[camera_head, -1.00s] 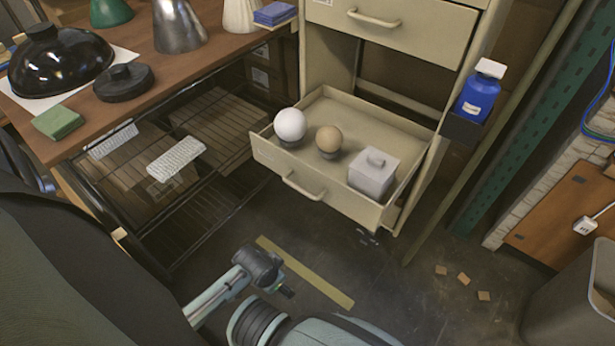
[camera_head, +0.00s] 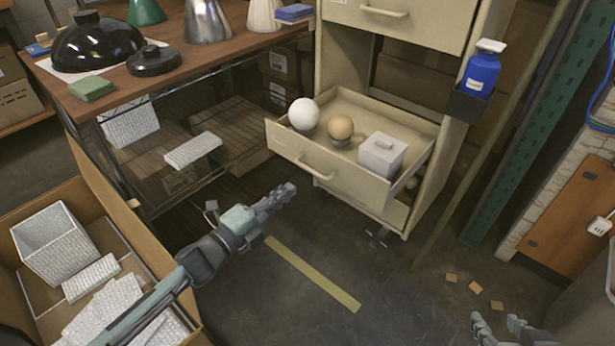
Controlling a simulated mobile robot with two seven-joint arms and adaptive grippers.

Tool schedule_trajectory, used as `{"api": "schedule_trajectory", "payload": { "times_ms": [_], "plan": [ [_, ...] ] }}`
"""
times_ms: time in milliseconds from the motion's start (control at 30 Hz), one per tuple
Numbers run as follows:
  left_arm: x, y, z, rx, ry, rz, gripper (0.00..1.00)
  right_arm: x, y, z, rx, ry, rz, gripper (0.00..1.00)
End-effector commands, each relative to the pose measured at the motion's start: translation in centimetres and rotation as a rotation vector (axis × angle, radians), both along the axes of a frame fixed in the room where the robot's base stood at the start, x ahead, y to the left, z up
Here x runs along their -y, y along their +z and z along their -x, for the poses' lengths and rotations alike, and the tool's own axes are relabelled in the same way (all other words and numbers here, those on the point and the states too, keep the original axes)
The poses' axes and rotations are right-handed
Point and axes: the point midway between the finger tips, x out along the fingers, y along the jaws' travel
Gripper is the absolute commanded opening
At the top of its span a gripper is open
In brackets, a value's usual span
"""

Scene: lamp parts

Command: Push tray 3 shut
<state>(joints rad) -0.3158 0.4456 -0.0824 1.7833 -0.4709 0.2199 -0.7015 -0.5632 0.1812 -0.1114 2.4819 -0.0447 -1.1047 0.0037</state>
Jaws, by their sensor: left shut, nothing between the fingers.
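A beige tray (camera_head: 343,174) is pulled out of the cabinet, with a bar handle (camera_head: 315,168) on its front; I can read no number on it. It holds a white ball (camera_head: 303,114), a tan ball (camera_head: 340,127) and a pale lidded box (camera_head: 382,154). My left gripper (camera_head: 287,190) is shut and empty, in front of and below the tray's left front, and looks apart from it. My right gripper (camera_head: 503,322) is at the bottom right edge, fingers spread and empty, far from the tray; its arm is out of view.
A closed upper drawer (camera_head: 400,22) is above the tray. A blue bottle (camera_head: 482,68) sits in a holder on the cabinet's right side. A workbench (camera_head: 180,60) with lamp parts is at left, a cardboard box (camera_head: 160,262) below it.

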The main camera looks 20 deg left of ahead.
Motion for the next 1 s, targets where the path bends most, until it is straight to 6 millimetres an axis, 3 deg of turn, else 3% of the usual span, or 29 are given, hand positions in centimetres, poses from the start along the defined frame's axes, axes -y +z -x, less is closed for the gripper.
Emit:
{"api": "schedule_trajectory", "payload": {
  "times_ms": [167,700,1000],
  "plan": [
    [0.7,0.4,-1.2,0.022,-0.018,-0.014,0.0,-0.2,0.4,-0.1,0.012,0.004,-0.003,0.4],
    [4.3,0.4,-11.1,0.018,-0.015,-0.011,0.0,-1.4,1.4,-1.2,0.09,0.025,-0.031,0.4],
    [5.0,0.3,-13.1,0.016,-0.015,-0.01,0.0,-1.8,2.0,-1.7,0.123,0.034,-0.042,0.4]
  ]
}}
